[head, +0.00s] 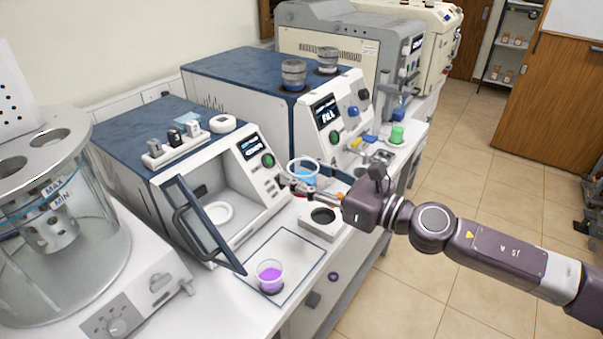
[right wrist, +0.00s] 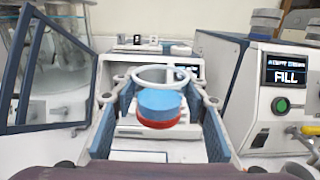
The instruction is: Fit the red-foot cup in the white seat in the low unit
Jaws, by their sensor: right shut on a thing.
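The red-foot cup (head: 304,172) is clear, with blue liquid, a white rim and a red base. My right gripper (head: 298,186) is shut on it and holds it upright in front of the low unit's right side. In the right wrist view the cup (right wrist: 160,103) sits between the padded fingers (right wrist: 158,112). The low unit (head: 135,140) has a blue top and an open door (head: 203,225) swung out to the left. The white seat (head: 212,215) is a round ring on the chamber floor, empty. My left gripper is out of view.
A cup with purple liquid (head: 269,272) stands on an outlined mat (head: 291,246) before the low unit. A white block with a dark round recess (head: 322,217) lies below my right gripper. A taller unit with a FILL screen (head: 325,112) stands to the right.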

